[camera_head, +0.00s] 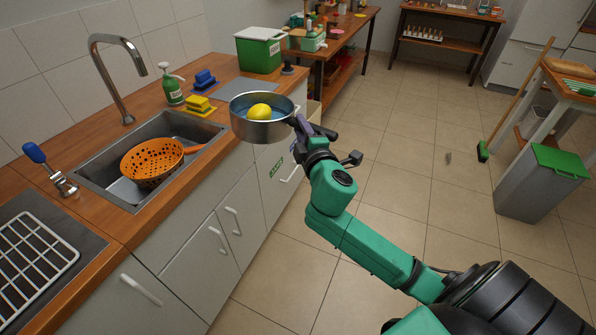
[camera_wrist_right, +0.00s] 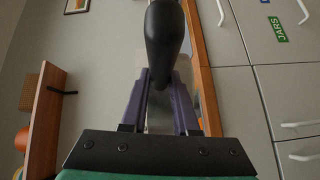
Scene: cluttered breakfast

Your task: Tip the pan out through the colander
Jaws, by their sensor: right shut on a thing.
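A silver pan (camera_head: 262,128) with a yellow round thing (camera_head: 260,112) in bluish liquid is held level above the counter's front edge, to the right of the sink. My right gripper (camera_head: 303,128) is shut on the pan's handle; in the right wrist view the dark handle (camera_wrist_right: 166,50) runs between the purple fingers. An orange colander (camera_head: 146,166) sits tilted in the grey sink (camera_head: 100,178), its handle towards the right rim. The pan is apart from the colander. My left gripper is not in view.
A tap (camera_head: 110,65) arches over the sink's back.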

